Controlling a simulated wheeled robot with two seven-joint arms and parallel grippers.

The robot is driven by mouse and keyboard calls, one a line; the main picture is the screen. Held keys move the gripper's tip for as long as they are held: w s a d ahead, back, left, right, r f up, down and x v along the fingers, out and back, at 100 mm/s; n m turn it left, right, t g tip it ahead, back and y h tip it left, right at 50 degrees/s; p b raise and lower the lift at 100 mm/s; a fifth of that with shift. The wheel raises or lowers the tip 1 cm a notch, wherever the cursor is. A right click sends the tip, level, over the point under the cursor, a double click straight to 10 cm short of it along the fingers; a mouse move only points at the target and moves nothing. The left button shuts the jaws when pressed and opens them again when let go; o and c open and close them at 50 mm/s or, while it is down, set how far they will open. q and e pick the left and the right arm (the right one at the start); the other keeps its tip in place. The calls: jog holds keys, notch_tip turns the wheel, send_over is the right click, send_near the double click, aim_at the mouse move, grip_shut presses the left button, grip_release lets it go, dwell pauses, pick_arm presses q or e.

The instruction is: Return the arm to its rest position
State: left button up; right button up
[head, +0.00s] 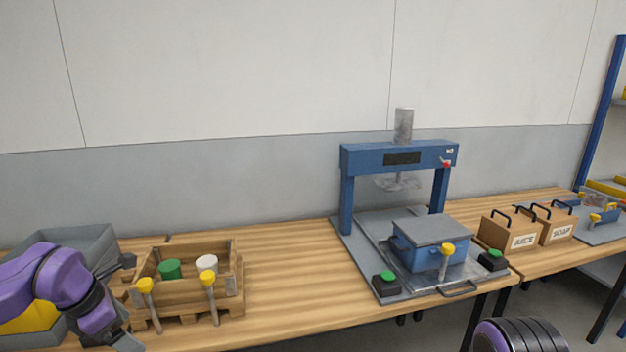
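My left arm comes in from the left, purple with black joints, in front of a grey bin. My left gripper (125,303) points right, its two fingers spread wide apart with nothing seen between them. It is beside the left end of a wooden crate (227,309); whether it touches the crate cannot be told. A purple and black part of my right arm (515,337) shows at the bottom right edge. The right gripper is out of the picture.
The crate holds a green can (170,269) and a white one (207,264). The grey bin (82,246) stands left. A blue press (400,158) stands over a lidded blue box (432,252). Cartons (509,234) stand right. The table between crate and press is clear.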

pick_arm(q)
jog(key=s+d+f+m+t+y, duration=0.15)
jog(key=f+m+y, duration=0.25)
jog(key=f, duration=0.5)
jog(key=s+f+m+t+y, duration=0.1)
jog(key=s+f+m+y, duration=0.25)
jog(key=f, duration=0.45)
jog(key=s+d+f+m+g+h, duration=0.1)
jog(key=s+d+f+m, duration=0.1)
jog(key=s+f+m, duration=0.4)
jog(key=s+d+f+m+g+h, duration=0.1)
jog(key=s+f+m, duration=0.5)
jog(key=s, duration=1)
notch_tip(320, 180, down, 3)
jog(key=shift+s+d+r+m, duration=0.1)
jog(key=shift+s+d+m, duration=0.25)
jog(key=shift+d, duration=0.35)
jog(key=shift+g, duration=0.25)
